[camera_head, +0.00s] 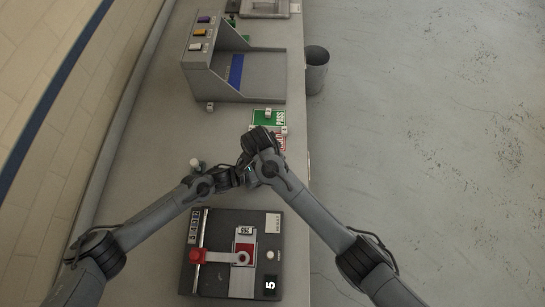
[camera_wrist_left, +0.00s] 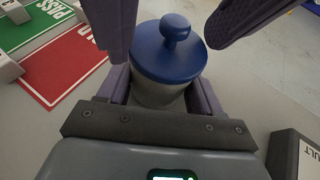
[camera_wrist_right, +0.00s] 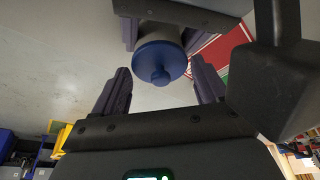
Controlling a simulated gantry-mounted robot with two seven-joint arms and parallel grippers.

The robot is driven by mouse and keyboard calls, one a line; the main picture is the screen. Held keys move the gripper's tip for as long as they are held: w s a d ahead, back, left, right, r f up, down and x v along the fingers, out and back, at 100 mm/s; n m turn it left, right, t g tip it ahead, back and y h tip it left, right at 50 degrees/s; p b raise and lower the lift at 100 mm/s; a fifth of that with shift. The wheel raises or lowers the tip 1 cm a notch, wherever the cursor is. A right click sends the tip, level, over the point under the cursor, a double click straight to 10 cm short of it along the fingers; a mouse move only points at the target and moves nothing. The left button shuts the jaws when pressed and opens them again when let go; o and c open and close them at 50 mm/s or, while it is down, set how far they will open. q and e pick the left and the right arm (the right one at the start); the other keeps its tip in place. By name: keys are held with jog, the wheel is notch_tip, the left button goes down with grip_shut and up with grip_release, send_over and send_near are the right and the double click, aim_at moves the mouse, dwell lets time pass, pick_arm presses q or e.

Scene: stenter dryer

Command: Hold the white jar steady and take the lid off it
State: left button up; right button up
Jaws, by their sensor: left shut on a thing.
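The white jar (camera_wrist_left: 158,95) has a greyish-white body and a blue lid (camera_wrist_left: 168,50) with a round knob, seated on top. My left gripper (camera_wrist_left: 160,88) is shut on the jar's body, below the lid. In the right wrist view the lid (camera_wrist_right: 160,62) faces my right gripper (camera_wrist_right: 162,85), whose fingers are apart and empty. The right fingers also show in the left wrist view, one on each side of the lid and not touching it. In the head view the grippers meet over the counter, and the arms mostly hide the jar.
A green PASS mat (camera_head: 265,118) and a red mat (camera_wrist_left: 65,75) lie near the grippers. A dark device (camera_head: 212,275) with a red knob sits in front. A grey machine with buttons (camera_head: 255,88) stands behind. A bin (camera_head: 316,75) stands beside the counter.

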jog(key=c, duration=0.8)
jog(key=shift+r, duration=0.3)
jog(key=shift+r, duration=0.8)
jog(key=shift+r, duration=0.1)
jog(key=shift+r, duration=1.9)
pick_arm(q)
jog(key=o, duration=1.6)
jog(key=shift+a, duration=0.1)
